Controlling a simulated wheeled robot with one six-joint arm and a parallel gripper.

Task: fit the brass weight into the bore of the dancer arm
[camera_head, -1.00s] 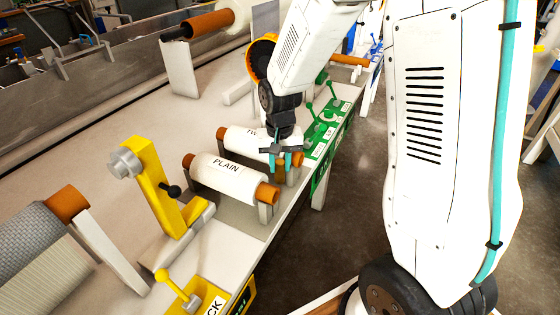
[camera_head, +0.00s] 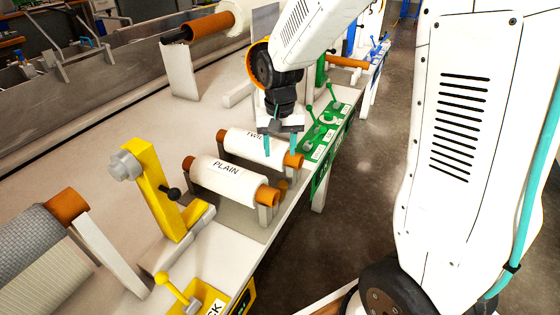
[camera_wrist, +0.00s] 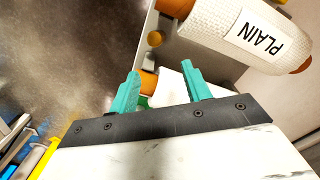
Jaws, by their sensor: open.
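A small brass-coloured cylinder, which looks like the brass weight (camera_head: 283,185), stands at the bench's front edge between the ends of two rolls. It also shows in the wrist view (camera_wrist: 155,39), beyond my fingertips. My gripper (camera_head: 280,146) is open above the TWILL roll, with its teal fingers apart and nothing held. In the wrist view my gripper (camera_wrist: 160,70) has the roll's orange core end behind its fingers. A yellow upright arm (camera_head: 158,190), likely the dancer arm, stands left of the rolls with a grey round boss at its top. Its bore cannot be made out.
The PLAIN roll (camera_head: 228,180) and the TWILL roll (camera_head: 252,145) lie side by side on supports. Green levers (camera_head: 325,125) stand on a panel to the right, a yellow lever (camera_head: 175,290) at the front. A patterned roll (camera_head: 35,245) sits at left.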

